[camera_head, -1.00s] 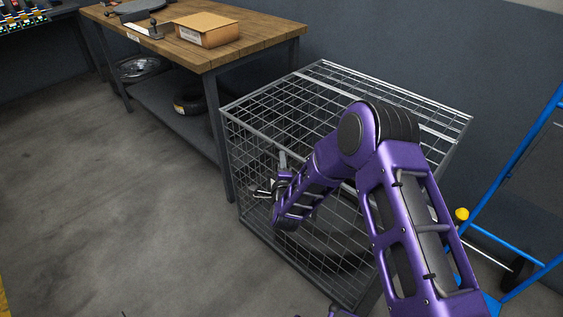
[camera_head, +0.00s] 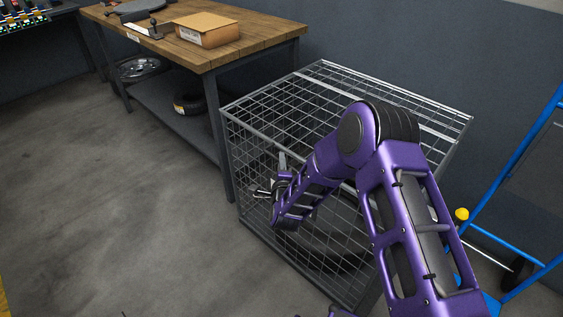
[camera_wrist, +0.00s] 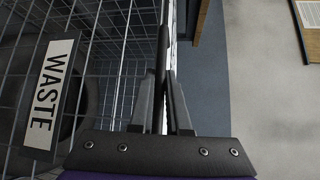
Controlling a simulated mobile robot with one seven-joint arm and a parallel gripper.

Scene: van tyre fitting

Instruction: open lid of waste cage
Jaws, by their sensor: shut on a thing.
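The waste cage (camera_head: 243,222) is a grey wire-mesh box standing on the floor. Its mesh lid (camera_head: 424,129) lies flat across the top, closed. A white WASTE label (camera_wrist: 48,95) shows on the mesh at left in the wrist view. My gripper (camera_head: 268,187) is at the cage's front face, below the lid's front edge, partly hidden by my purple arm. In the wrist view my gripper (camera_wrist: 161,85) has its two fingers closed on a dark narrow bar (camera_wrist: 162,45), seemingly the lid's handle. The exact contact is hard to see.
Dark tyres (camera_wrist: 75,100) lie inside the cage. A wooden workbench (camera_head: 200,62) with a cardboard box (camera_head: 206,31) stands close behind left. A blue trolley frame (camera_head: 520,170) stands at right. A wall is behind the cage. The floor at left is clear.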

